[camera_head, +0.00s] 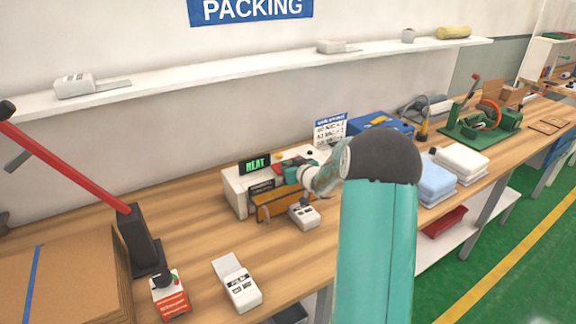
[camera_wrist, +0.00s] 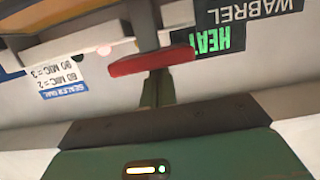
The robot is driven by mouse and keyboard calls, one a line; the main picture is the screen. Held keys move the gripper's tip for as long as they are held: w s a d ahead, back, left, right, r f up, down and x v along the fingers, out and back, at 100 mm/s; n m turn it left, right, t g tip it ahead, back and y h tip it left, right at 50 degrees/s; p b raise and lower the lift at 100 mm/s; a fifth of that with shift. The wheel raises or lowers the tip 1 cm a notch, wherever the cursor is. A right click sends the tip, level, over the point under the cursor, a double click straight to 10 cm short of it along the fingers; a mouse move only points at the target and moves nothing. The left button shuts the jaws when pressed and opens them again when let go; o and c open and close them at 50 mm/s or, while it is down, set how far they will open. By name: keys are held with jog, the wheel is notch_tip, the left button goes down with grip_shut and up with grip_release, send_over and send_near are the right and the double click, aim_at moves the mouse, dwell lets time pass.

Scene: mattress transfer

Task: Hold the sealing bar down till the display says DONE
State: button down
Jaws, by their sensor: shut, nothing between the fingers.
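The sealer (camera_head: 232,194) is a pale box on the wooden bench. Its display (camera_head: 254,166) reads HEAT in green; the display also shows upside down in the wrist view (camera_wrist: 211,41). In the wrist view the sealing bar's red grip (camera_wrist: 152,62) lies across the middle, on a grey arm. My gripper (camera_wrist: 158,86) is shut and empty, its fingers reaching to the red grip and apparently touching it. In the head view my gripper (camera_head: 294,173) is over the sealer's top, partly hidden by my arm. I cannot tell how far down the bar is.
A dial card (camera_head: 330,129) stands behind the sealer, beside a blue box (camera_head: 378,125). A small white device (camera_head: 304,216) sits in front of the sealer. A red-handled lever (camera_head: 75,172) and cardboard (camera_head: 62,275) are at the left.

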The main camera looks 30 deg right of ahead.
jog(key=shift+s+f, duration=0.1)
jog(key=shift+f, duration=0.25)
dwell(0.5)
